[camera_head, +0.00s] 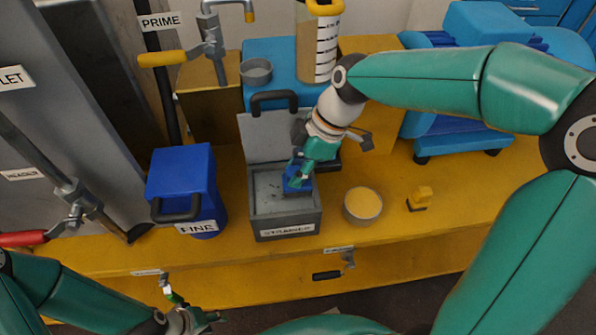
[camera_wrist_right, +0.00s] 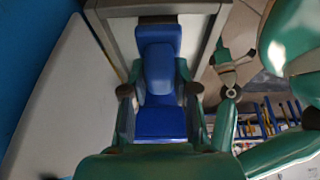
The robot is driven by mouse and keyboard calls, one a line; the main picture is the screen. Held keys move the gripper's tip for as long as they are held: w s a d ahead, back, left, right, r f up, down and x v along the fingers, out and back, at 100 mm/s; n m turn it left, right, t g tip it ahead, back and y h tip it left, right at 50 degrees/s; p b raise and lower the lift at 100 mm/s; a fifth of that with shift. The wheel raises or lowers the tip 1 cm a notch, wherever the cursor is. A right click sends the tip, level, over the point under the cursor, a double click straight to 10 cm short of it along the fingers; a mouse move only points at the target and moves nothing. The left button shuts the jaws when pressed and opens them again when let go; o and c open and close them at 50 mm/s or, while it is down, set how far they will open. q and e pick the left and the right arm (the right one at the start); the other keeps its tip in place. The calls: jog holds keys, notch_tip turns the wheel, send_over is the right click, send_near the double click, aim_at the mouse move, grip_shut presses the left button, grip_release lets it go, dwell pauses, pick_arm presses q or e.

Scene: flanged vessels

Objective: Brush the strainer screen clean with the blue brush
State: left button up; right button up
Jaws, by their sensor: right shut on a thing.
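The grey strainer box (camera_head: 285,228) stands on the yellow bench with its lid (camera_head: 268,136) raised behind it. Dark specks show on the grey screen (camera_head: 264,196) inside, left of the brush. My right gripper (camera_head: 299,175) reaches down into the box, shut on the blue brush (camera_head: 291,186). In the right wrist view the brush (camera_wrist_right: 160,75) sits between the two fingers of the gripper (camera_wrist_right: 160,92). Whether its bristles touch the screen is hidden. My left gripper (camera_head: 194,309) is low at the front, below the bench edge, open and apparently empty.
A blue lidded FINE vessel (camera_head: 183,180) stands left of the box. A round tub with yellow contents (camera_head: 363,205) and a small yellow object (camera_head: 420,197) are to the right. Behind are a grey cup (camera_head: 256,72), a graduated container (camera_head: 317,48) and a blue pump (camera_head: 455,130).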

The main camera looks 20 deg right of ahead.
jog(key=shift+w+a+f, duration=0.1)
jog(key=shift+w+a, duration=0.1)
jog(key=shift+a, duration=0.55)
jog(key=shift+w+a+f, duration=0.1)
jog(key=shift+w+a, duration=0.05)
jog(key=shift+a, duration=0.6)
jog(key=shift+a, duration=0.1)
jog(key=shift+w+a+r, duration=0.1)
jog(key=shift+w+a, duration=0.1)
jog(key=shift+a, duration=0.5)
jog(key=shift+w+a, duration=0.15)
jog(key=shift+a, duration=0.5)
jog(key=shift+d, duration=0.15)
jog(key=shift+s+d+r, duration=0.1)
jog(key=shift+s+d, duration=0.05)
jog(key=shift+d, duration=0.55)
jog(key=shift+s+d+r, duration=0.1)
jog(key=shift+s+d, duration=0.05)
jog(key=shift+d, duration=0.55)
